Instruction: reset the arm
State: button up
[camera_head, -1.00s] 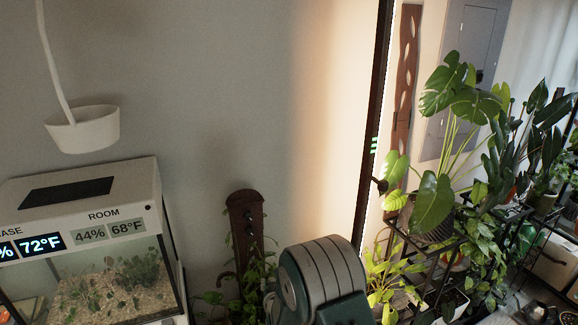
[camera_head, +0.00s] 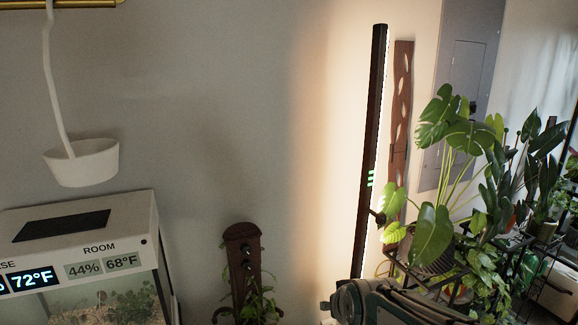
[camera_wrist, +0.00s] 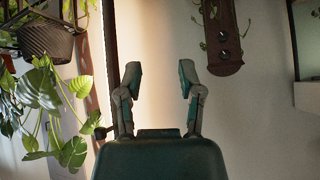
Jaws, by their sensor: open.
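My gripper (camera_wrist: 159,80) shows in the wrist view with its two grey-green fingers spread apart and nothing between them. Bare wall lies beyond the fingertips. In the head view part of my arm (camera_head: 400,302) shows at the bottom, right of centre, in front of the plant shelf. My gripper's fingers cannot be made out in the head view.
A white terrarium (camera_head: 85,225) with a display stands at lower left, under a hanging white pot (camera_head: 82,163). A dark wooden plant support (camera_head: 243,265) stands against the wall. A lit vertical lamp (camera_head: 372,150) and a leafy monstera (camera_head: 432,235) are at right.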

jog(key=s+d+r+g, duration=0.1)
jog(key=s+d, duration=0.2)
jog(key=s, duration=0.6)
jog(key=s+d+r+g+h, duration=0.1)
jog(key=s+d, duration=0.2)
jog(key=s, duration=0.7)
jog(key=shift+r+m+g, duration=0.25)
jog(key=shift+m+g, duration=0.15)
